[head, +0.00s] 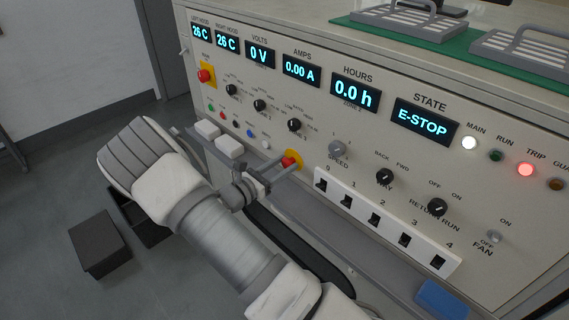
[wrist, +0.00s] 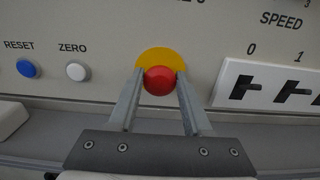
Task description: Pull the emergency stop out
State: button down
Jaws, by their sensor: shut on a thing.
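The emergency stop is a red mushroom button (head: 289,162) on a yellow round plate (head: 294,157), low on the grey panel. In the wrist view the red button (wrist: 159,80) sits between my fingertips, with its yellow plate (wrist: 161,58) behind it. My gripper (head: 280,172) is shut on the red button, one finger on each side; it also shows in the wrist view (wrist: 159,88). The state display (head: 424,122) reads E-STOP. The red trip lamp (head: 525,170) is lit.
A second red button on yellow (head: 206,75) is at the panel's upper left. A white strip of rocker switches (head: 385,225) lies right of my gripper. Blue (wrist: 27,68) and white (wrist: 76,72) buttons are to its left. A ledge runs below the panel.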

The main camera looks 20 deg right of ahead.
jog(key=shift+s+a, duration=0.1)
jog(key=shift+a, duration=0.25)
jog(key=shift+c, duration=1.6)
grip_release()
jog(key=shift+a, duration=0.1)
jog(key=p+v, duration=0.2)
jog(key=v, duration=1.5)
jog(key=shift+s+a, duration=0.1)
jog(key=shift+s, duration=0.05)
